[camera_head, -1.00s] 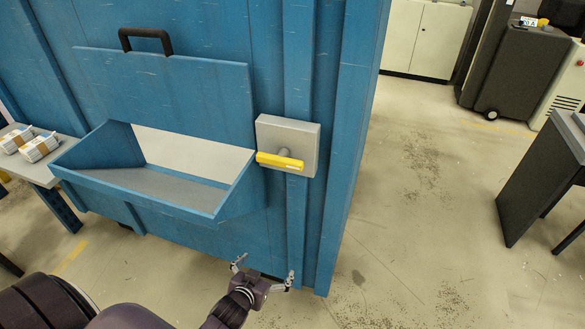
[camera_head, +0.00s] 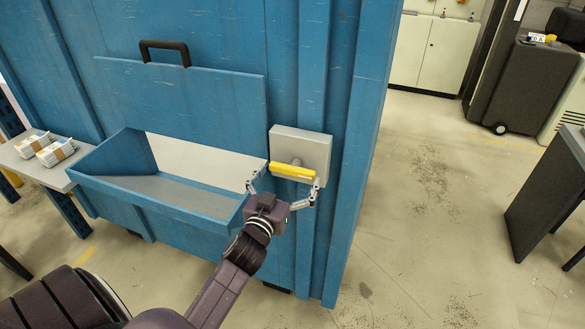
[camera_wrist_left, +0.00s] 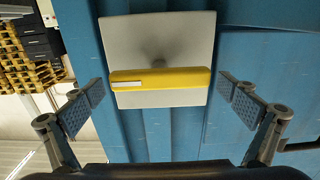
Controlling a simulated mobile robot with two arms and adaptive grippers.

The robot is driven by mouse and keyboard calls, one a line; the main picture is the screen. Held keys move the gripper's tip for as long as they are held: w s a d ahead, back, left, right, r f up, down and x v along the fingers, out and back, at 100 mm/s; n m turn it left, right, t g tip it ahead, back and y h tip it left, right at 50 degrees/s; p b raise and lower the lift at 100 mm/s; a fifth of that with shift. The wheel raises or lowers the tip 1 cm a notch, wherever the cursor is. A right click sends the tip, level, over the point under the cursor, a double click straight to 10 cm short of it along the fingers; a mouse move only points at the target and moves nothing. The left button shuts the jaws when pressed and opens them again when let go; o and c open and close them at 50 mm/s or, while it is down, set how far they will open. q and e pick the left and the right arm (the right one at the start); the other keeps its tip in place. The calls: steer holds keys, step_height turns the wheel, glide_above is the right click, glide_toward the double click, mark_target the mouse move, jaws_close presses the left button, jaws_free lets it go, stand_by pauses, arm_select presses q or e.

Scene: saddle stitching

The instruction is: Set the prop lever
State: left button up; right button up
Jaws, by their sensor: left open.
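The prop lever is a yellow bar (camera_head: 292,172) on a short grey hub, mounted on a square grey plate (camera_head: 303,142) on the blue machine's front. It lies nearly level, to the right of the hopper tray. In the left wrist view the yellow lever (camera_wrist_left: 160,79) spans most of the gap between the fingers. My left gripper (camera_head: 284,187) is open in front of and just below the lever, one finger near each end. In the left wrist view the open fingers (camera_wrist_left: 160,95) show no clear contact with the lever. My right gripper is not in view.
The blue hopper tray (camera_head: 180,203) juts out left of the gripper, its right wall close to the left finger. A black handle (camera_head: 164,46) is on the panel above. A grey side table (camera_head: 25,165) holds wrapped stacks (camera_head: 56,152).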

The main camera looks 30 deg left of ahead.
arm_select(q)
steer(key=shift+x, duration=1.05)
steer(key=c, duration=0.8)
